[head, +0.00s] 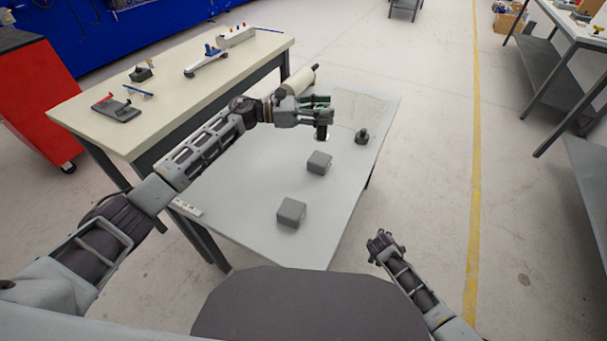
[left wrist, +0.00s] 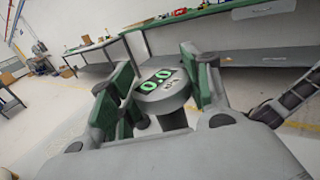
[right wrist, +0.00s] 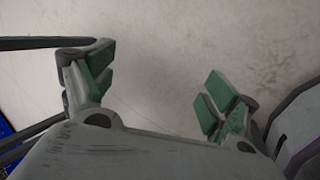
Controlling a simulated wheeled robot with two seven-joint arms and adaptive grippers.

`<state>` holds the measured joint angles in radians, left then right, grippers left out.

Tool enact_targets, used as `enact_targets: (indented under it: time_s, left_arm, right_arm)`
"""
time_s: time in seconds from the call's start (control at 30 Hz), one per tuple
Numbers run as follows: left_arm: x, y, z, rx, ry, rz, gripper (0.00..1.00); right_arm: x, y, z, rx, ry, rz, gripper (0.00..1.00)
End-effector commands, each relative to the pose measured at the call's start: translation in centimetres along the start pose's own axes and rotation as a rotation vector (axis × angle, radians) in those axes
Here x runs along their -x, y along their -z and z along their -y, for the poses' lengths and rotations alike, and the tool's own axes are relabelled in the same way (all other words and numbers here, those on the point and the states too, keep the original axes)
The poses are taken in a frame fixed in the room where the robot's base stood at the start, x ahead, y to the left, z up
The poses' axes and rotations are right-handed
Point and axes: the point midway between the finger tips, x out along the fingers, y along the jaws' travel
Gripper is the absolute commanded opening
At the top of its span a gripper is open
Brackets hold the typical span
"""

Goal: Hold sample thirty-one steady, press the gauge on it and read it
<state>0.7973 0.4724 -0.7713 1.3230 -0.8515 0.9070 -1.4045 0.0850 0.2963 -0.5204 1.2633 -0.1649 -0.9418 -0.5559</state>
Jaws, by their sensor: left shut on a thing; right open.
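My left gripper (head: 318,112) is shut on a gauge (left wrist: 164,90), held above the grey table (head: 232,205). In the left wrist view the round gauge face sits between the green finger pads, and its display reads 0.0. In the head view the gauge's dark body (head: 321,132) hangs below the fingers. One grey foam block (head: 319,162) lies on the table just nearer than the gauge. A second grey block (head: 291,212) lies closer to me. I cannot read a number on either. My right gripper (head: 380,243) is open and empty, off the table's right side; its pads show bare floor between them (right wrist: 165,100).
A small dark knobbed object (head: 361,137) stands at the table's right. A white label strip (head: 187,207) lies near the left edge. A cream bench (head: 170,95) with tools stands behind left, a red cabinet (head: 38,100) beside it.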

Motion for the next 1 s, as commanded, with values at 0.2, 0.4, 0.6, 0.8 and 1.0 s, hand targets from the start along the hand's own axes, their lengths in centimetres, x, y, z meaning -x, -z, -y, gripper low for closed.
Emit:
enact_targets:
  time_s: [0.2,0.4,0.6,0.8,1.0]
  left_arm:
    - [0.0,-0.1,0.0,-0.001,0.0,0.002,0.14]
    - [0.0,-0.1,0.0,-0.001,0.0,0.002,0.14]
    - [0.0,-0.1,0.0,-0.001,0.0,0.002,0.14]
    - [0.0,-0.1,0.0,-0.001,0.0,0.002,0.14]
    - [0.0,-0.1,0.0,-0.001,0.0,0.002,0.14]
  right_arm:
    - [1.1,0.2,-5.8,0.169,-0.079,0.052,0.88]
    - [2.5,0.1,-10.8,0.317,-0.144,0.116,0.88]
    - [4.1,-0.2,-15.9,0.458,-0.206,0.193,0.88]
    - [6.3,-0.5,-20.7,0.593,-0.262,0.287,0.88]
    - [9.6,-0.2,-24.9,0.731,-0.31,0.413,0.88]
